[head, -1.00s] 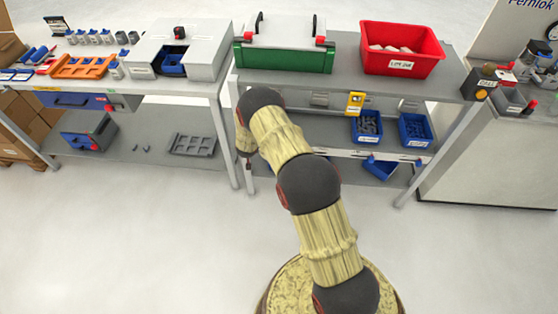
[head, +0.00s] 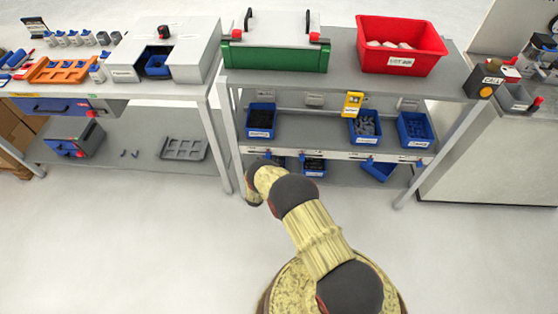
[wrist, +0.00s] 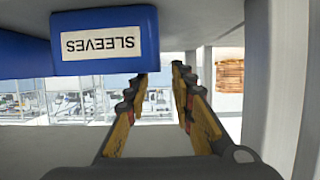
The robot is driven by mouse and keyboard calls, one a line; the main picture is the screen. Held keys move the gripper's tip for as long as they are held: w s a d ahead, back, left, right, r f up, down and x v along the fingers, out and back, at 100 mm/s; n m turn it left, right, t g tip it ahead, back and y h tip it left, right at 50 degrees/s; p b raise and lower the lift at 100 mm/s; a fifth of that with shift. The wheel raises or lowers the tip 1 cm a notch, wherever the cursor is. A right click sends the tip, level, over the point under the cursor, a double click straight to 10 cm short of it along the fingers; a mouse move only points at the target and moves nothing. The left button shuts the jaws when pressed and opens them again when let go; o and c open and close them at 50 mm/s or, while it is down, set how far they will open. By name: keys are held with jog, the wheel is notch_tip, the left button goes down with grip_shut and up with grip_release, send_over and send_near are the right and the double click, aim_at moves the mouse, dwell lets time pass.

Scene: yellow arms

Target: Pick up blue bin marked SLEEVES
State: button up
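The blue bin marked SLEEVES (wrist: 105,42) fills the upper left of the wrist view, its white label upside down. My gripper (wrist: 160,82) is open and empty, its two fingers spread apart. The left finger's tip is just below the bin's lower right corner in the picture; I cannot tell whether they touch. In the head view my arm reaches the left end of the right-hand rack, and the gripper itself is hidden. Labels there are too small to tell which bin is SLEEVES.
A blue bin with dark contents (head: 261,121) and two others (head: 365,127) (head: 415,130) stand on the middle shelf. Further blue bins (head: 313,166) (head: 379,168) are lower down. A rack post (wrist: 270,80) stands close right of my gripper in the wrist view. The floor in front is clear.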

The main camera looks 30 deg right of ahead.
jog(key=shift+b+x, duration=0.55)
jog(key=shift+x, duration=0.6)
jog(key=b+x, duration=0.3)
jog(key=x, duration=0.2)
jog(key=shift+w+d+f, duration=0.1)
jog(key=shift+d, duration=0.05)
jog(key=shift+w, duration=0.15)
jog(key=shift+c, duration=1.2)
grip_shut()
jog(key=shift+r, duration=0.25)
